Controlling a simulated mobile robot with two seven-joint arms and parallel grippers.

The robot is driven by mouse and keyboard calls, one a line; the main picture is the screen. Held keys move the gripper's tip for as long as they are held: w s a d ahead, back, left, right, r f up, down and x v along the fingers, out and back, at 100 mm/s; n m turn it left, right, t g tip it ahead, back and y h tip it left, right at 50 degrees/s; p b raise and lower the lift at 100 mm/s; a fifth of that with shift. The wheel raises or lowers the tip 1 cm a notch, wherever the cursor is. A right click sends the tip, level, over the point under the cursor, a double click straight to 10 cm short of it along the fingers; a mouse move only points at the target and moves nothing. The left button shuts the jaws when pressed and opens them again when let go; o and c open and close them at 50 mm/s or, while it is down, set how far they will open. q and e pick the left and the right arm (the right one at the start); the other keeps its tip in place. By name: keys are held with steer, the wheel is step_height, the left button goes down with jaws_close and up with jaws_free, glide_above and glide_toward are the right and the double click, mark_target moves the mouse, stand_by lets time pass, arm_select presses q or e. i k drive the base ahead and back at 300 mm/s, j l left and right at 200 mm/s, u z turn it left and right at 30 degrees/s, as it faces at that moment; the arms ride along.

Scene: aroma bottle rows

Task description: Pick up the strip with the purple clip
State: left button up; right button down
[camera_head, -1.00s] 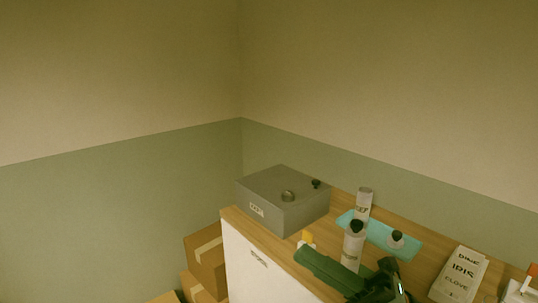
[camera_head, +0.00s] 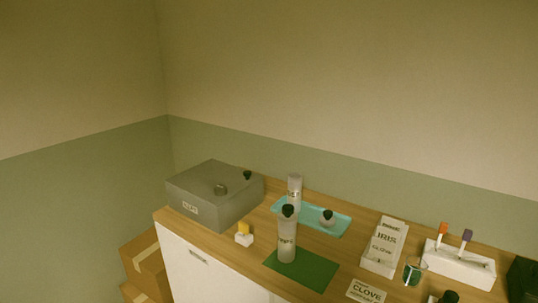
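The strip with the purple clip (camera_head: 466,237) stands upright in a white holder block (camera_head: 460,268) at the right of the counter. Beside it, to its left in the same block, stands a strip with an orange clip (camera_head: 443,230). Neither of my grippers shows in the head view.
A grey box (camera_head: 215,190) sits at the counter's left. A teal tray (camera_head: 340,222), a green mat (camera_head: 305,275) with a bottle (camera_head: 287,240), a labelled block (camera_head: 385,248) and a small glass (camera_head: 413,272) fill the middle. A CLOVE card (camera_head: 366,291) lies in front.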

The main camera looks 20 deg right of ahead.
mark_target(466, 236)
steer(key=z, duration=1.75)
